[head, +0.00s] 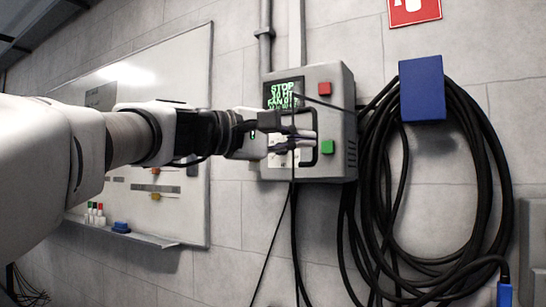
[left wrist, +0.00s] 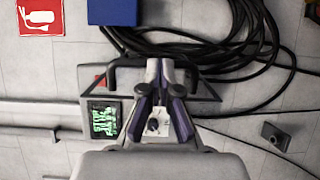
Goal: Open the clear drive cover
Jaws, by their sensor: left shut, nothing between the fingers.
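A grey control box (head: 335,120) is fixed to the wall, with a dark display (head: 284,94) of green text, a red button (head: 324,88) and a green button (head: 328,147). I cannot make out a separate clear cover. My left gripper (head: 305,140) is in front of the box's lower face, its fingers shut and empty and hiding part of that face. In the left wrist view the shut fingers (left wrist: 160,68) point across the box, and a small dial (left wrist: 154,127) on a white plate shows between them. I cannot tell whether they touch the box. My right gripper is out of view.
Thick black cables hang coiled from a blue holder (head: 422,88) just right of the box. Thin cables run down below the box. A whiteboard (head: 225,130) hangs on the left, with a tray of markers (head: 96,212). A red extinguisher sign (head: 414,10) is above.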

